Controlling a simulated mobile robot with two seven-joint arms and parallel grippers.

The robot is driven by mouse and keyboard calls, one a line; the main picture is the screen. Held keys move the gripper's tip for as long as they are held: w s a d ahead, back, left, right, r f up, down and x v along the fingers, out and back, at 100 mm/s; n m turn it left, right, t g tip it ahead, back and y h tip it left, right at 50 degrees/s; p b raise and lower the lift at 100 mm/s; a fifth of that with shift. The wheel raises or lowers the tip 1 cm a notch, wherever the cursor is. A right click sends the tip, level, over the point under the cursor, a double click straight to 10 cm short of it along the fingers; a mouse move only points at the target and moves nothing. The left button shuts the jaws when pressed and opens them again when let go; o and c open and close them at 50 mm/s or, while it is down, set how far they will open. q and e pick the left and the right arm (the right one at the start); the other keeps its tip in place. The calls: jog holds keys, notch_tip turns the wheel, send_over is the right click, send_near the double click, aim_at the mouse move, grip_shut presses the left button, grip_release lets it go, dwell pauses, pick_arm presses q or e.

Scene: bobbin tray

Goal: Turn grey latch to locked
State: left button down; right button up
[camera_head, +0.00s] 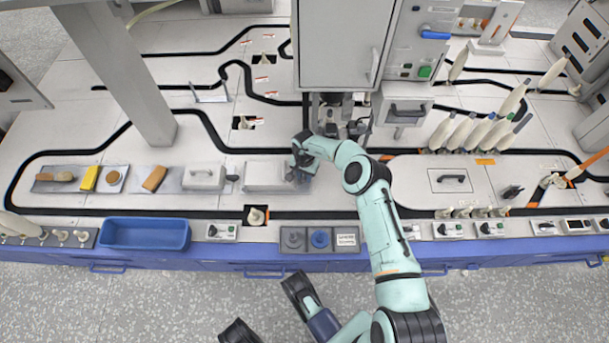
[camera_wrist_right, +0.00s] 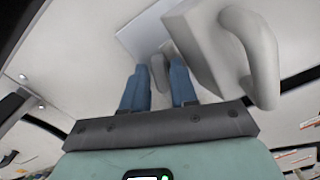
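In the right wrist view a grey latch (camera_wrist_right: 157,72) stands between the two blue fingers of my right gripper (camera_wrist_right: 158,88). The fingers are spread, one on each side of it; whether either touches it I cannot tell. A white block with a loop handle (camera_wrist_right: 250,55) is close beside the right finger. In the head view my right gripper (camera_head: 298,174) is at the right end of a pale box (camera_head: 264,176) on the bench. The latch there is hidden by the gripper.
Left of the box are a similar lidded box (camera_head: 204,176), a yellow block (camera_head: 89,178) and brushes on a plate. A blue tray (camera_head: 145,234) lies at the front edge. A tall machine cabinet (camera_head: 335,45) stands behind my right gripper. White bobbins (camera_head: 470,130) stand to the right.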

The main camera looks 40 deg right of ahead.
grip_shut()
jog(key=m, duration=0.6)
jog(key=shift+w+m, duration=0.15)
jog(key=shift+m, duration=0.15)
jog(key=m, duration=0.6)
jog(key=shift+w+m, duration=0.15)
jog(key=shift+m, duration=0.25)
dwell(0.4)
